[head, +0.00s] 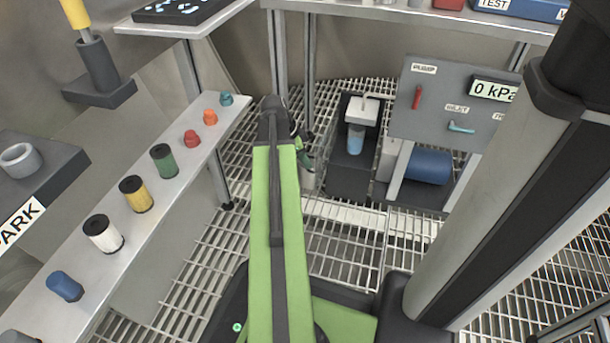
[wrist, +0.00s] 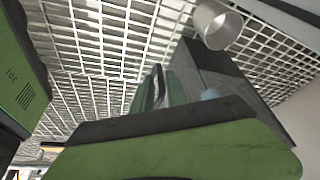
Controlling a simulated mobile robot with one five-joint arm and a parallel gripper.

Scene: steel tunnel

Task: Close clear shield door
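I cannot make out a clear shield door for certain in either view. A dark station (head: 351,178) with a white top part (head: 357,108) and a cup of pale blue liquid (head: 355,140) stands on the grating, right of my arm's far end. Any clear panel there is too faint to tell. My gripper (head: 304,156) is at the far end of the green arm, mostly hidden behind it, left of the station. In the wrist view, green parts of my arm fill the left and bottom. The dark station (wrist: 208,68) shows beyond them. Whether the fingers are apart is unclear.
A grey pump panel (head: 440,105) with a red lever and a 0 kPa display stands right of the station, a blue cylinder (head: 428,166) below it. A pale cylinder (wrist: 215,24) is near the station. A shelf (head: 165,190) with coloured cylinders is left.

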